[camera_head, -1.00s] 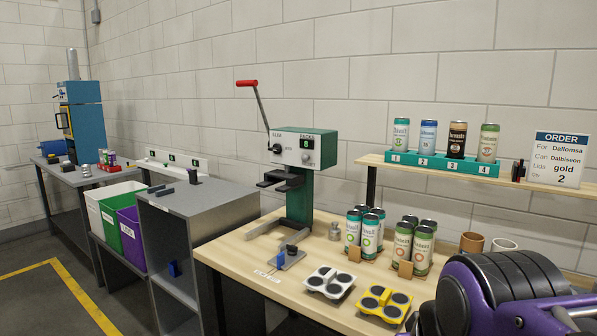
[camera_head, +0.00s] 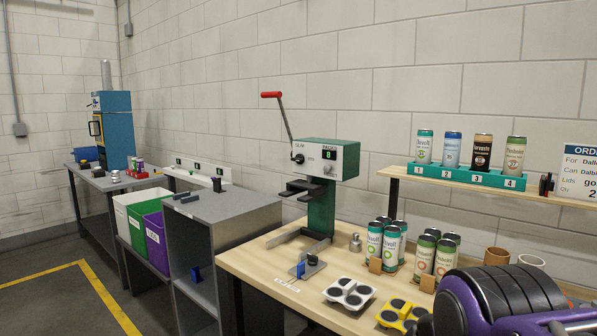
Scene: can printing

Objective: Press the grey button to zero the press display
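The press (camera_head: 320,190) is a green and grey machine with a red-handled lever, standing on the light wood bench. Its grey front panel (camera_head: 315,158) carries a small dark display (camera_head: 328,155) with a green digit, too small to read surely. A round knob or button (camera_head: 327,169) sits just below the display, and a dark round hub (camera_head: 298,158) is at the lever's base. I cannot tell which of these is the grey button. My gripper is not in view; a purple and black part of my arm (camera_head: 500,300) fills the lower right corner.
Cans (camera_head: 391,243) stand in groups on the bench (camera_head: 255,262), with a white holder (camera_head: 350,292) and a yellow holder (camera_head: 401,314) at the front. A shelf with numbered cans (camera_head: 468,178) is at right. A grey cabinet (camera_head: 215,215) stands left of the bench.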

